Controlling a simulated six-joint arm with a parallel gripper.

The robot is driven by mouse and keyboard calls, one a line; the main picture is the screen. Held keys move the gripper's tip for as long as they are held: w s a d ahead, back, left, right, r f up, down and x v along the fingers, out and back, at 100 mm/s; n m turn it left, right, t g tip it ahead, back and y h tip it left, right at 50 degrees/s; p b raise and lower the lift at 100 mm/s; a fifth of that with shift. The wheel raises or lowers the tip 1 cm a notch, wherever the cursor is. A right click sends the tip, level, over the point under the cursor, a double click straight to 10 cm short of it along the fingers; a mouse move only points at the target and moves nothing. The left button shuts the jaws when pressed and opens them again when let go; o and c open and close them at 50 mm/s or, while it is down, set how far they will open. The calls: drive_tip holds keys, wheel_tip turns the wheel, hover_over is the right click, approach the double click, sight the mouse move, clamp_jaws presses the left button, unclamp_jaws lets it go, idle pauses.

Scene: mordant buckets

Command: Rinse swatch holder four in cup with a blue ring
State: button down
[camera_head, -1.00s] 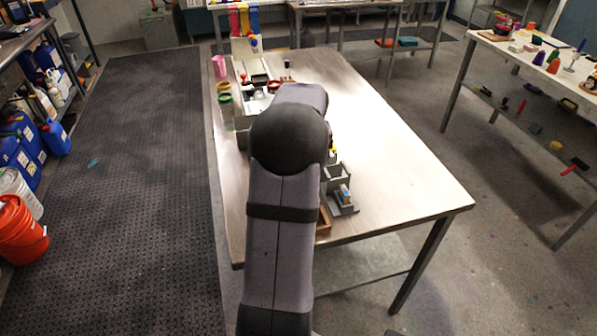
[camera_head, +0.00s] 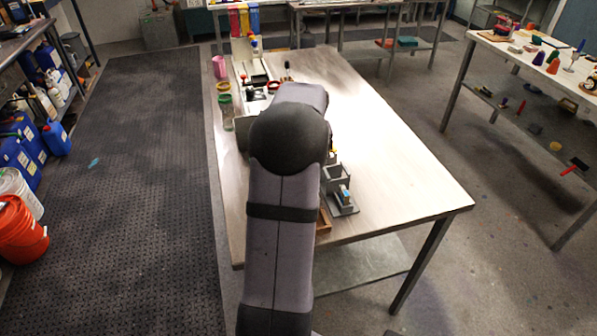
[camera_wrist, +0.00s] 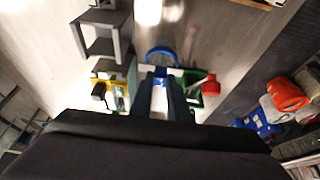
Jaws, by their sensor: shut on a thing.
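My gripper (camera_wrist: 161,92) points down at the bottom middle of the wrist view. It is shut on a small blue and white piece (camera_wrist: 160,98), which looks like a swatch holder. Its number is not readable. The cup with a blue ring (camera_wrist: 162,51) is just beyond the fingertips, its round blue rim seen from above. Whether the held piece is over or inside the cup cannot be told. In the head view my own arm hides the gripper, the held piece and the blue-ringed cup.
A green piece with a red knob (camera_wrist: 210,87) is right of my fingers, and a yellow piece with a black knob (camera_wrist: 99,91) is left. A grey stand (camera_wrist: 103,38) is upper left. The table's right side (camera_head: 390,150) is clear.

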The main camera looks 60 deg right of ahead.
drive_tip(key=shift+f, duration=0.35)
drive_tip(key=shift+r, duration=0.45)
drive_tip(key=shift+f, duration=0.45)
drive_tip(key=shift+r+p, duration=0.35)
drive_tip(key=shift+r, duration=0.2)
idle(5.5)
drive_tip(key=shift+r+p, duration=2.35)
drive_tip(key=shift+r, duration=0.65)
